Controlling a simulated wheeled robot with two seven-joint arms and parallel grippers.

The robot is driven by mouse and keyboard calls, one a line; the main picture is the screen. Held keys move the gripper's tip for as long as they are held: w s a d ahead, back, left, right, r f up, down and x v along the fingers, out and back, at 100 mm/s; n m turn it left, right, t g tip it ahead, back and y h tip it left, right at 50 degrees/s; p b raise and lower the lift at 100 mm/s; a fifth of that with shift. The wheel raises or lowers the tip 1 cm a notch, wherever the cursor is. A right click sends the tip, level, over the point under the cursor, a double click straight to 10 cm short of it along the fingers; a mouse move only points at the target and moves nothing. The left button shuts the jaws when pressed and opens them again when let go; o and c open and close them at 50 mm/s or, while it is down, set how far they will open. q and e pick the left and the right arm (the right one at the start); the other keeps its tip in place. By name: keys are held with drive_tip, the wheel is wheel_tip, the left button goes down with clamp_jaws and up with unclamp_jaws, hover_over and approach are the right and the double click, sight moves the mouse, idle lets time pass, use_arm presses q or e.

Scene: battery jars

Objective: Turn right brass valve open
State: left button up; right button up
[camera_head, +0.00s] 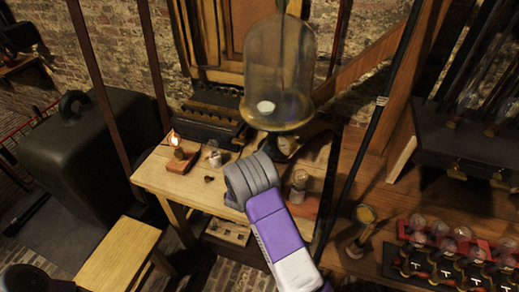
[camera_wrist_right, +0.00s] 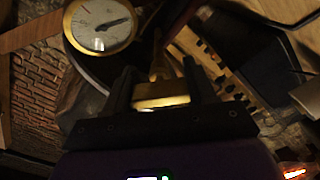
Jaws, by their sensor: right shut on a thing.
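A brass valve (camera_wrist_right: 163,101) shows in the right wrist view, between the two dark fingers of my right gripper (camera_wrist_right: 158,84). The gripper is shut on it, with a finger on each side. A thin brass stem rises behind the valve. In the head view my purple and grey right arm reaches over the wooden table, and its wrist hides the fingers and the valve. The glass bell jar (camera_head: 279,70) stands just beyond, with a round gauge (camera_head: 284,145) below its base. The brass-rimmed gauge dial (camera_wrist_right: 101,24) also shows in the right wrist view. My left gripper is not seen.
A dark ridged box (camera_head: 212,115) sits behind. A wooden stool (camera_head: 118,255) is at lower left. Glass jars (camera_head: 440,232) fill a red rack at right.

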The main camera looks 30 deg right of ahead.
drive_tip(key=n+p, duration=0.2)
drive_tip(key=n, duration=0.2)
drive_tip(key=shift+n+p, duration=0.95)
drive_tip(key=shift+n, duration=0.95)
drive_tip(key=shift+f+n, duration=0.1)
drive_tip(key=shift+n, duration=0.2)
drive_tip(key=o, duration=1)
drive_tip(key=shift+o, duration=0.2)
drive_tip(key=shift+a, duration=0.1)
drive_tip(key=v, duration=0.7)
drive_tip(key=shift+s, duration=0.2)
drive_tip(key=shift+a, duration=0.1)
